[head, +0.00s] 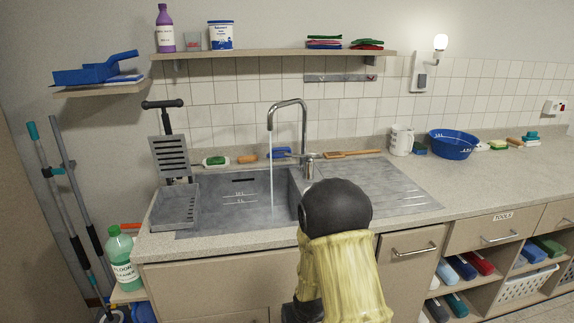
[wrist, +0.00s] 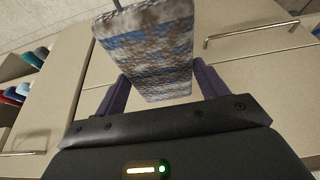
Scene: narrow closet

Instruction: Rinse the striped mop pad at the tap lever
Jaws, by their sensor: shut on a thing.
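The striped mop pad (wrist: 150,45) shows in the wrist view, with blue, grey and brownish bands and a mottled surface. My gripper (wrist: 163,75) is shut on the pad, one dark finger at each side. The pad and gripper are hidden behind my arm in the head view. The tap (head: 304,120) arches over the sink, and a thin stream of water (head: 271,165) falls from its spout into the left basin (head: 235,196). The tap lever (head: 309,168) is small at the tap's base, so its exact position is unclear.
A grey rack (head: 172,158) stands left of the sink. A white jug (head: 401,140) and a blue tub (head: 453,145) stand on the counter to the right. Brushes and sponges line the sink's back edge. A green bottle (head: 120,256) stands at lower left. The ribbed drainer (head: 375,190) is clear.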

